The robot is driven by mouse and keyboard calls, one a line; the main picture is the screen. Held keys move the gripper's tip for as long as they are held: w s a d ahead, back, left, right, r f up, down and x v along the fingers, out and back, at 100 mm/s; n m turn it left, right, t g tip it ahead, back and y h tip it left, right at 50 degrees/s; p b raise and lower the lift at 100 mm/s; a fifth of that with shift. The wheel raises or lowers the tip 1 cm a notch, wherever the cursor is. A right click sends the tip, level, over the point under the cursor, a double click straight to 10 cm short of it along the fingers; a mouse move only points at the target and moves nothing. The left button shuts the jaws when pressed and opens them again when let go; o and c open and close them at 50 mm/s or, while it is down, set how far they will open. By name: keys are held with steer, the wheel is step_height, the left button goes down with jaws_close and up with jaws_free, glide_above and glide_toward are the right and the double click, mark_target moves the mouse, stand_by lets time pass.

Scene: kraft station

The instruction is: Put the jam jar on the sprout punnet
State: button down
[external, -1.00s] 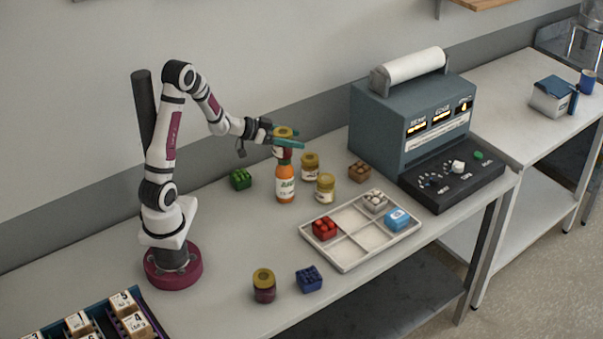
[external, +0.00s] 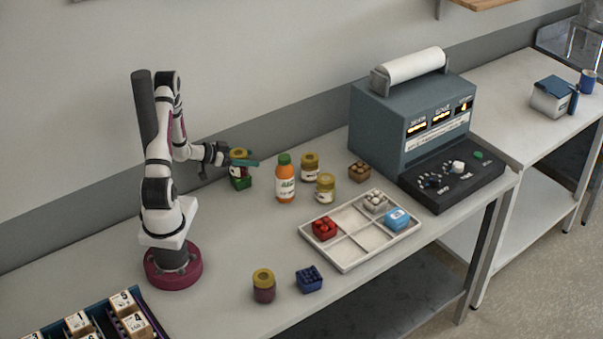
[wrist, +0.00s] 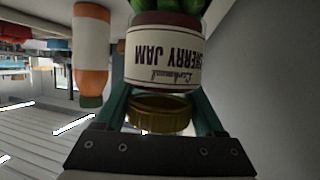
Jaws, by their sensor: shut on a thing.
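My gripper (external: 243,161) is shut on the jam jar (external: 238,171), which has a gold lid and a label reading "Cherry Jam" in the wrist view (wrist: 165,50). The jar is upright, directly over the green sprout punnet (external: 240,184). In the wrist view, the sprouts (wrist: 180,5) show right beyond the jar's base. I cannot tell whether the jar touches the sprouts or hangs just above them. The fingers hide part of the jar.
An orange bottle with a green cap (external: 285,180) stands just right of the punnet, with two yellow-lidded jars (external: 310,167) beyond. A divided white tray (external: 340,262) holds several punnets. A dark jar (external: 263,287) and blue punnet (external: 309,280) stand in front.

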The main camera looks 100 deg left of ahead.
mark_target(231, 154)
jaws_free()
steer(key=v, duration=0.3)
steer(key=shift+s+r, duration=0.1)
steer(key=shift+r, duration=0.25)
step_height(231, 154, up, 6)
steer(key=shift+r, duration=0.25)
